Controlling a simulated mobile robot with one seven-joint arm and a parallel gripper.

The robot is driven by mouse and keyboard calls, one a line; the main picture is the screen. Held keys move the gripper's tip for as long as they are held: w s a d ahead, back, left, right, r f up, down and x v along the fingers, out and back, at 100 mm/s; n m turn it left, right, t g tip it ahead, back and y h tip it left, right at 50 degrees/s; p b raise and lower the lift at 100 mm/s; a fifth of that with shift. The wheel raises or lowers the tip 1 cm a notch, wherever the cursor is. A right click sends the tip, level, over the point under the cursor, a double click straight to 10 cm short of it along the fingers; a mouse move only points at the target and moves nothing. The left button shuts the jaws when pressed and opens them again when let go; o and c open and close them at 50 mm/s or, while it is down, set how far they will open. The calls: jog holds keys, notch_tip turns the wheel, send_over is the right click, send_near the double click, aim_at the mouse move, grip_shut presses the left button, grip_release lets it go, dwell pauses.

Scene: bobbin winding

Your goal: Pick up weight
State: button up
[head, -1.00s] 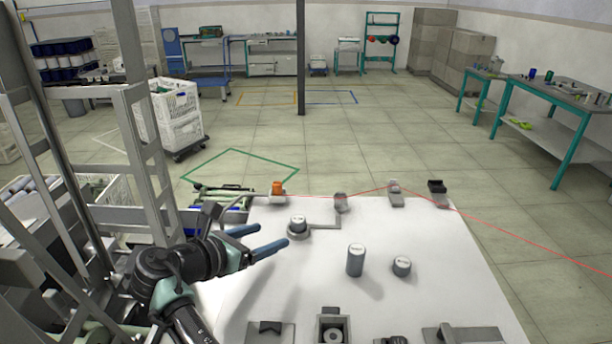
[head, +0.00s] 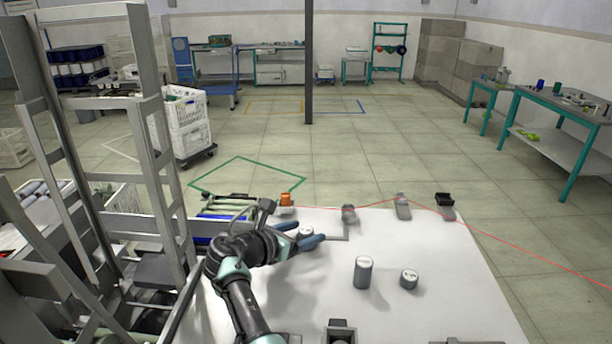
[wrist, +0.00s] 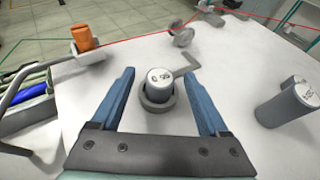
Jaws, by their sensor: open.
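A small grey weight with a white labelled top (head: 306,232) stands upright in a round grey holder with a bent arm. In the wrist view the weight (wrist: 159,79) sits in the ring of the holder (wrist: 158,106). My gripper (head: 309,233) is open, with one blue finger on each side of the weight. In the wrist view my gripper (wrist: 160,74) shows visible gaps between both fingers and the weight. A taller grey cylinder (head: 363,273) and a short one (head: 409,280) with similar white tops stand to the right on the white table.
An orange spool (head: 286,199) sits on a stand at the white table's (head: 440,258) far left edge. A red thread (head: 520,245) runs past the guides (head: 402,206) at the back. Grey fixtures (head: 340,331) line the near edge. A grey frame (head: 158,150) stands at left.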

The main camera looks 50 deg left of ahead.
jog(key=shift+w+a+f, duration=0.15)
jog(key=shift+w+f, duration=0.15)
jog(key=shift+w, duration=0.3)
grip_shut()
